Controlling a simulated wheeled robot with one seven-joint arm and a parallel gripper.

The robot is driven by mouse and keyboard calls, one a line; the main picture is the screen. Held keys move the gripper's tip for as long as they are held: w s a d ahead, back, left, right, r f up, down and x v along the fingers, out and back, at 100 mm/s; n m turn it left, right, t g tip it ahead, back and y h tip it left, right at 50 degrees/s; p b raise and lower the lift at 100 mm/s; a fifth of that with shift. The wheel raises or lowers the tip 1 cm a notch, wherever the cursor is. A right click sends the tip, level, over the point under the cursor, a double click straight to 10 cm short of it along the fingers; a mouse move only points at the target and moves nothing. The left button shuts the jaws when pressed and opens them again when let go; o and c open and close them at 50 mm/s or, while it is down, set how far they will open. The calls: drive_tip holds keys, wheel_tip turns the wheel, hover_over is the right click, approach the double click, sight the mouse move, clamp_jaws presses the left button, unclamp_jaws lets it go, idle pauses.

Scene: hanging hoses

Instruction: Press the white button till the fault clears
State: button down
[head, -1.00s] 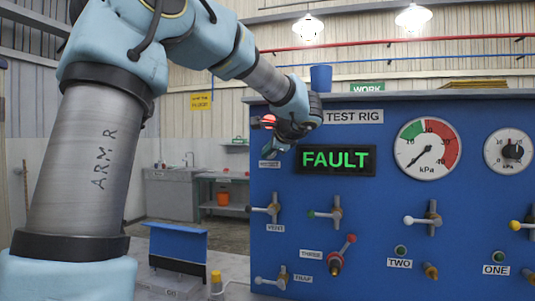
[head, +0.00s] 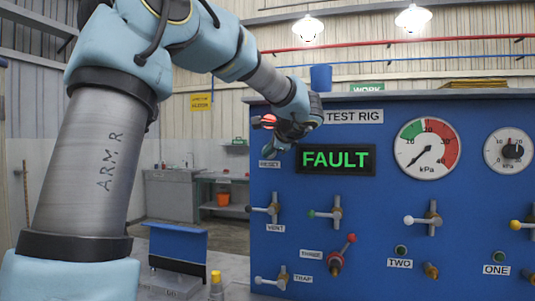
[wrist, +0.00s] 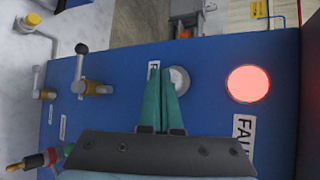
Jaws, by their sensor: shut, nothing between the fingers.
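The round white button (wrist: 180,79) shows on the blue panel in the wrist view, partly covered by my fingers. In the head view my gripper and wrist hide it. My gripper (wrist: 168,72) is shut and empty, its teal fingertips overlapping the button's left side in the wrist view. I cannot tell whether they touch it. A round lamp (wrist: 248,84) glows red beside the button; it also shows in the head view (head: 268,121). The display (head: 335,159) reads FAULT in green letters. A RESET label (head: 269,164) sits below my gripper.
The blue test rig panel (head: 375,270) carries several valve levers, such as one (head: 273,208) under the RESET label and another (head: 335,213) under the display. A pressure gauge (head: 428,149) is to the right. A yellow-capped post (head: 215,283) stands on the bench at lower left.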

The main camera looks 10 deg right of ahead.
drive_tip(key=shift+w+d, duration=0.25)
drive_tip(key=shift+w, duration=0.15)
idle(0.5)
idle(0.8)
drive_tip(key=shift+s+a+b, duration=0.45)
drive_tip(key=shift+s+b, duration=0.05)
drive_tip(key=shift+s, duration=0.3)
drive_tip(key=shift+s+a+b, duration=0.3)
drive_tip(key=shift+s+a, duration=0.1)
drive_tip(key=shift+s, duration=0.35)
drive_tip(key=shift+s+a+b, duration=0.25)
drive_tip(key=shift+s+a, duration=0.15)
drive_tip(key=shift+s, duration=0.3)
drive_tip(key=shift+s+a+b, duration=0.3)
drive_tip(key=shift+s+a, duration=0.1)
drive_tip(key=shift+s, duration=0.35)
